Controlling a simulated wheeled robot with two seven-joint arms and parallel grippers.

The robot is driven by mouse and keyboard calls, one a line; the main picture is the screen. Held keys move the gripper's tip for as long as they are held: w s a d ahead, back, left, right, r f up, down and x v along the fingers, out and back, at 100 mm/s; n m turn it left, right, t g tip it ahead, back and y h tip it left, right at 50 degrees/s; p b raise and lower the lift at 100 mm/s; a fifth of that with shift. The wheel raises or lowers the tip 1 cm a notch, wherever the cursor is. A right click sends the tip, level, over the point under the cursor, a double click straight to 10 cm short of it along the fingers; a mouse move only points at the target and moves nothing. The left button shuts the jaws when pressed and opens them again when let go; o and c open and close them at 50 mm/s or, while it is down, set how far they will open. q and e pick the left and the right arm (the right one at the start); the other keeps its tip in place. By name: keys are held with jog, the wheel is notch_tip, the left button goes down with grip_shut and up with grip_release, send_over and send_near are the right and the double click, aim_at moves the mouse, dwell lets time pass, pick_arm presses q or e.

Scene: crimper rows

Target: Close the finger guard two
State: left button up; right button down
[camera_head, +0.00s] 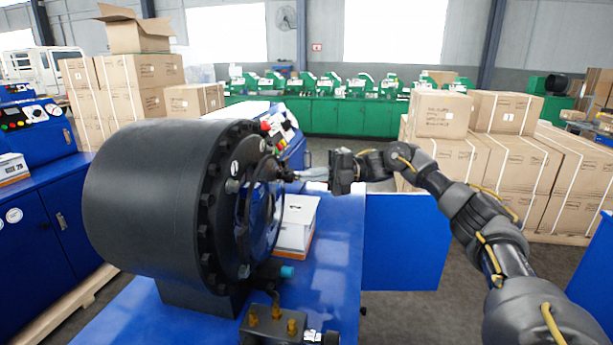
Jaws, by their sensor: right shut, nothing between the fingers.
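The black crimping machine (140,205) is a large drum on a blue bench. On its right-hand face is a dark round guard (243,232), seen nearly edge-on. I cannot tell from this angle how far the guard stands off the face. My right gripper (298,174) is shut and empty. It points left, with its fingertips close to the upper right edge of the guard. I cannot tell whether they touch it. My left gripper does not show.
A white box (297,228) stands on the blue bench (335,270) behind the machine face. Brass fittings (273,322) sit at the bench front. Stacked cartons (485,150) stand at the right, beyond my right arm. Green machines line the back.

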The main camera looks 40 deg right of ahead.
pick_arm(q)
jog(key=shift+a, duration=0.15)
